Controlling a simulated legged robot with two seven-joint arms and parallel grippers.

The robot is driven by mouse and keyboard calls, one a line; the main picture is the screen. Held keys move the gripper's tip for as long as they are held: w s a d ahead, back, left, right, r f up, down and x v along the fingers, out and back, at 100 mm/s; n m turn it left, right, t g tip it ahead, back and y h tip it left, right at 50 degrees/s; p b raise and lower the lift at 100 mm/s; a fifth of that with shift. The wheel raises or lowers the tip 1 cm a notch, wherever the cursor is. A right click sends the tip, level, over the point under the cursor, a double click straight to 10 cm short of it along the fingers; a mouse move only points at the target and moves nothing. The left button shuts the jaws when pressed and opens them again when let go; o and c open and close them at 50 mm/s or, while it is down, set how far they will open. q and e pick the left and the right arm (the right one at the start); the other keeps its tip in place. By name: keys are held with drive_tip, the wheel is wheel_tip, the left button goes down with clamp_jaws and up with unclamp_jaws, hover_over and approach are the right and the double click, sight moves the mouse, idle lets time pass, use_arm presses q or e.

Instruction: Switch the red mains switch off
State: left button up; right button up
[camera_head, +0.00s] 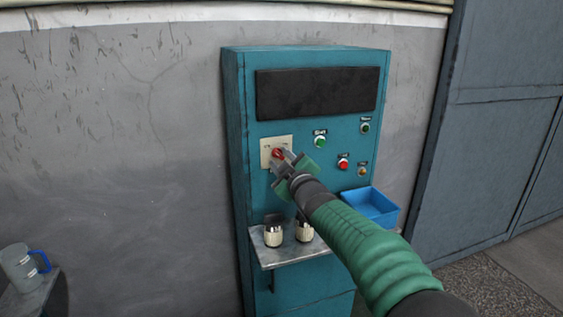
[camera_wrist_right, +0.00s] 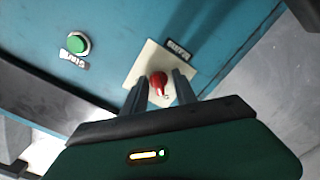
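The red mains switch (camera_head: 277,153) sits on a cream plate (camera_head: 267,161) at the left of the teal cabinet front. My right gripper (camera_head: 281,157) is right at the switch, its arm coming in from the lower right. In the right wrist view the red switch knob (camera_wrist_right: 158,82) lies between the two grey fingers (camera_wrist_right: 160,92), on the cream plate (camera_wrist_right: 143,67). The fingers stand apart, one on each side of the knob, with a small gap seeming to show; contact cannot be made out. My left gripper is in neither view.
The teal cabinet (camera_head: 237,130) carries a green button (camera_head: 320,142), a red button (camera_head: 343,163) and a dark panel (camera_head: 317,93). Below are a shelf (camera_head: 290,254) with two jars (camera_head: 273,232) and a blue bin (camera_head: 372,205).

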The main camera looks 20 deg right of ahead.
drive_tip(key=shift+s+r, duration=0.2)
drive_tip(key=shift+s, duration=0.2)
drive_tip(key=s+b, duration=0.1)
drive_tip(key=s, duration=1.5)
drive_tip(key=shift+d+f+b, duration=0.2)
drive_tip(key=shift+d+b, duration=0.1)
drive_tip(key=shift+b, duration=0.1)
